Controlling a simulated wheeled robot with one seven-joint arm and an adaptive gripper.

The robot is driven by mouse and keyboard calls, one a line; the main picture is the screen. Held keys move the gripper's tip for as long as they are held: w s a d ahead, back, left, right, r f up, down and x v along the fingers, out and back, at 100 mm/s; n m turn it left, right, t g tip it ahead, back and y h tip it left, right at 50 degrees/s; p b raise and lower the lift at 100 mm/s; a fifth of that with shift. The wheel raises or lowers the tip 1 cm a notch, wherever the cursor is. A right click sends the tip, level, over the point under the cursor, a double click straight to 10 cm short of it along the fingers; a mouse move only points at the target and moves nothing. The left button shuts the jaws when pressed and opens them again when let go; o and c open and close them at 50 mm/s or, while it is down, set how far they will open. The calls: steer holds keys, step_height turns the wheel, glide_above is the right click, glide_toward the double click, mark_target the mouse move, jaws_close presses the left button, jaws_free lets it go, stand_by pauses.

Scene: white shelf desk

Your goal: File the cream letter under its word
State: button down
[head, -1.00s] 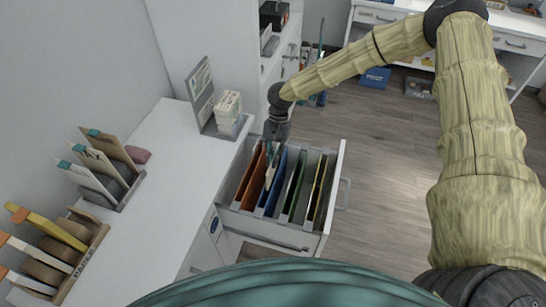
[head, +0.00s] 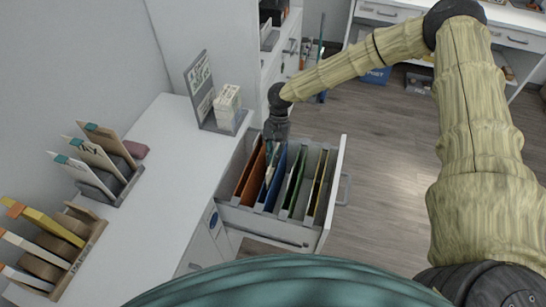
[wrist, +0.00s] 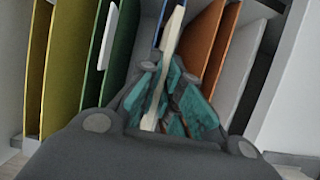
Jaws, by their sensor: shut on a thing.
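My gripper (head: 270,158) is over the open drawer (head: 325,224), with its teal fingers (wrist: 163,95) shut on the cream letter (wrist: 173,38). The letter is seen nearly edge-on in the wrist view. It reaches down between the orange divider (head: 249,176) and the blue divider (head: 276,182); its lower end is hidden. The green divider (head: 294,183) and yellow divider (head: 315,185) stand farther right. In the wrist view the order is reversed, with the orange divider (wrist: 202,43) right of the letter and the green one (wrist: 122,50) left. I cannot read words on the dividers.
The white desk top (head: 165,165) lies left of the drawer. It carries a letter rack (head: 118,185), a wooden rack (head: 85,250) and a grey stand with a cream block (head: 228,103). The drawer's side walls and front are close around the gripper. Open floor lies right.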

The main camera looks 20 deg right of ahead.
steer(key=c, duration=1.5)
jaws_free()
steer(key=shift+r, duration=0.15)
steer(key=v, duration=1.1)
steer(key=shift+w+d+r, duration=0.15)
steer(key=shift+r, duration=0.2)
